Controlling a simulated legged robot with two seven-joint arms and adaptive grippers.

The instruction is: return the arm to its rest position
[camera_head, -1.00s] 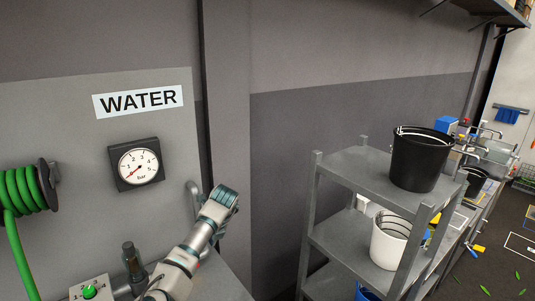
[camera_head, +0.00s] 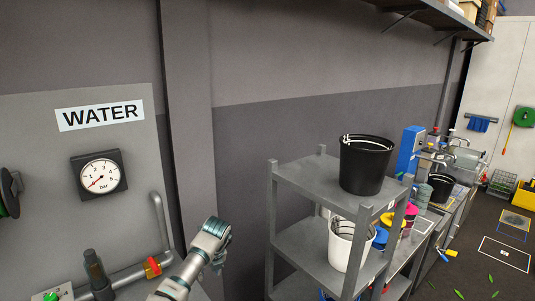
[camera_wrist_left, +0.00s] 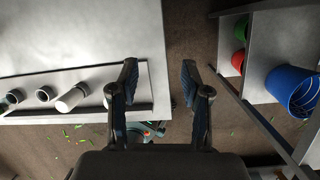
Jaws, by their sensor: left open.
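My left arm comes in from the bottom of the head view, with my left gripper (camera_head: 219,245) in front of the dark wall, between the water panel and the grey shelf. My right gripper is in neither view.
The water panel has a gauge (camera_head: 99,175) and a pipe with an orange-red valve handle (camera_head: 152,267). The grey shelf (camera_head: 300,181) bears a black bucket (camera_head: 366,165) and a white bucket (camera_head: 348,245). A blue bucket (camera_wrist_left: 292,90) shows in the left wrist view. Green leaves litter the floor.

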